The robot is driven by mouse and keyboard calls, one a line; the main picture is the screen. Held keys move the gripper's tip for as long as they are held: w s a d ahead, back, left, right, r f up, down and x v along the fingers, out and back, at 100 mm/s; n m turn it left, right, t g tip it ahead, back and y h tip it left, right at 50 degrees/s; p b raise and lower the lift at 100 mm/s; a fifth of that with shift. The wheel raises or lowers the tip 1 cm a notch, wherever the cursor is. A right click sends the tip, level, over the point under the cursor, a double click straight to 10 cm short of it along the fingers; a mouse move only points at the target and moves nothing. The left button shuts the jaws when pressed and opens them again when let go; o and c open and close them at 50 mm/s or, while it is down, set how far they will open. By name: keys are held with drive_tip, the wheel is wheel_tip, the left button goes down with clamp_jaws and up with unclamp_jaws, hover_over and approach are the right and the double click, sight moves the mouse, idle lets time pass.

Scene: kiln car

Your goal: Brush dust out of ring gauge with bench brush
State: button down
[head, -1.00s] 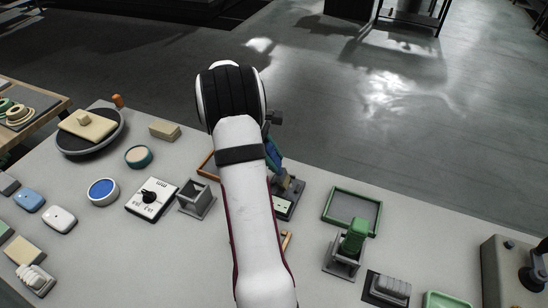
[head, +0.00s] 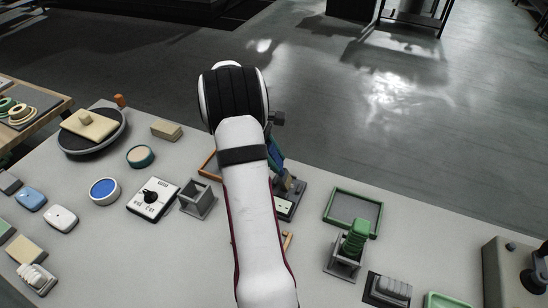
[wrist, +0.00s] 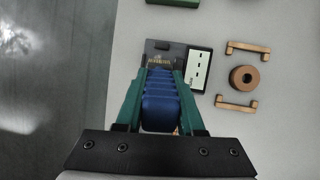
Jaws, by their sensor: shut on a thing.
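My gripper (wrist: 158,80) has green fingers and is shut on the ribbed blue handle of the bench brush (wrist: 160,105) in the wrist view. In the head view the gripper (head: 286,180) is mostly behind my arm, and little of the brush shows. A tan ring (wrist: 243,78) with a dark hole, which looks like the ring gauge, lies to the right of the brush, apart from it. My arm hides the ring in the head view. Dust in its hole is too small to tell. The brush's bristles are not clearly seen.
A dark block (wrist: 165,50) and a white-topped panel (wrist: 199,68) with black squares lie just beyond the brush. Tan bars (wrist: 248,46) flank the ring. A green-rimmed tray (head: 353,212) and a stand with a green block (head: 356,238) are to the right; a grey holder (head: 198,199) is left.

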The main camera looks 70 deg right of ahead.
drive_tip(key=shift+s, duration=0.6)
drive_tip(key=shift+w, duration=0.75)
drive_tip(key=shift+w, duration=0.5)
